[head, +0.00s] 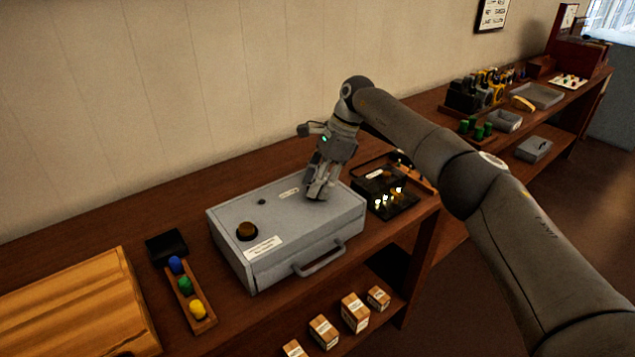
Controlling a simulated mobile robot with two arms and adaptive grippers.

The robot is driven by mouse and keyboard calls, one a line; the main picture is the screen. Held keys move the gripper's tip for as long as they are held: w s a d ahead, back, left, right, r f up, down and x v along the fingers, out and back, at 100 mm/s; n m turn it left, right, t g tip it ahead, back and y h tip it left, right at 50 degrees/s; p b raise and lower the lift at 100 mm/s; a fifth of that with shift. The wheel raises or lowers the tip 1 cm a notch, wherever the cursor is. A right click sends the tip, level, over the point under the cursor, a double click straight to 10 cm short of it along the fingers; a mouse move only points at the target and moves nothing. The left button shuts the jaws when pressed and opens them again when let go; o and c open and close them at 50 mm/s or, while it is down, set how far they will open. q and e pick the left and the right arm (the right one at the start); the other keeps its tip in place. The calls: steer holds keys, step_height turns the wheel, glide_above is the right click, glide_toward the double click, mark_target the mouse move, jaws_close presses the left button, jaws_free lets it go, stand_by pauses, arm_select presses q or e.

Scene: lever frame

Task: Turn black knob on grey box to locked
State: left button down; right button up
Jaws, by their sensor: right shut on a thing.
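The grey box (290,262) sits on the wooden bench, with a handle (320,258) on its front and white labels. My right gripper (318,194) points down onto the far right part of its top. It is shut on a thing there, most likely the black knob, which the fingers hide. A dark brown round knob (246,231) stands free on the left part of the box top. A small dark dot (262,202) lies behind it. I cannot read the labels or see the knob's setting. My left gripper is not in view.
A black tray with small bright pieces (390,196) stands close right of the box. Left are a wooden rack with blue, green and yellow pegs (186,285) and a wooden board (80,305). The wall is behind.

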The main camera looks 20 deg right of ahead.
stand_by(0.4)
steer(key=o, duration=1)
steer(key=v, duration=1.2)
